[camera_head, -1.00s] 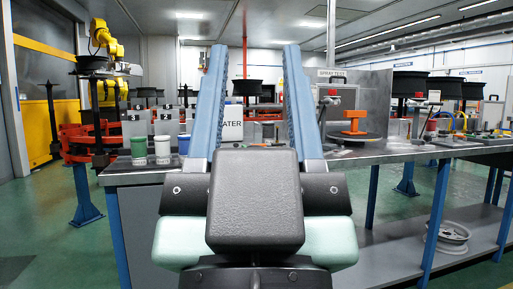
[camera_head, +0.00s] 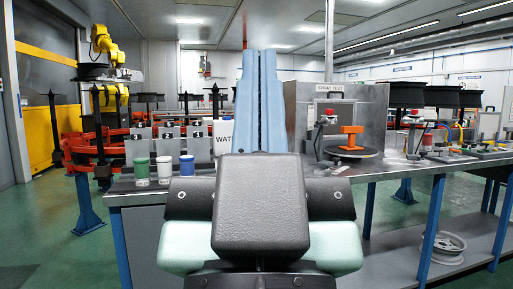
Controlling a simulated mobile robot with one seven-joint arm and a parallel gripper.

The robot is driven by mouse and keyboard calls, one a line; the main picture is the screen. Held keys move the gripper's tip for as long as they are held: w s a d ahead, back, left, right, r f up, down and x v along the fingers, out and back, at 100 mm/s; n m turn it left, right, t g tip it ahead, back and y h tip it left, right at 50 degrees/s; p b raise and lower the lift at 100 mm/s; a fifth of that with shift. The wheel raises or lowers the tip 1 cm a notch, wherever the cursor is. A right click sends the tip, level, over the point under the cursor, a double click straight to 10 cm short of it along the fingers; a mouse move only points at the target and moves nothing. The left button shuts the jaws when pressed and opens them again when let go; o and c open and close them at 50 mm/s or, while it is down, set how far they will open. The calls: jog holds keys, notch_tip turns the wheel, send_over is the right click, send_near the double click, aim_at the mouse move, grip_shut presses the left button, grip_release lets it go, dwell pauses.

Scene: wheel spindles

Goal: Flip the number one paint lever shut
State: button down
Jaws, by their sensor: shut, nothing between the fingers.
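My gripper (camera_head: 259,58) points away from me in the middle of the view. Its two long blue fingers are pressed together, shut and empty. Several grey box-like units stand in a row on the bench to its left, such as the left one (camera_head: 137,151), with small dark parts on them. These may carry the paint levers, but no lever or number is clear enough to read. A green cup (camera_head: 142,172), a white cup (camera_head: 164,170) and a blue cup (camera_head: 187,166) stand in front of them. My gripper is apart from the units in the picture.
A white container marked "WAT" (camera_head: 223,137) is partly hidden behind my fingers. A "SPRAY TEST" booth (camera_head: 355,103) with an orange piece (camera_head: 351,137) on a turntable stands to the right. A wheel rim (camera_head: 446,245) lies on the lower shelf (camera_head: 400,262).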

notch_tip(320, 180, up, 36)
jog(key=p, duration=3.3)
jog(key=shift+p, duration=0.35)
jog(key=shift+r, duration=0.1)
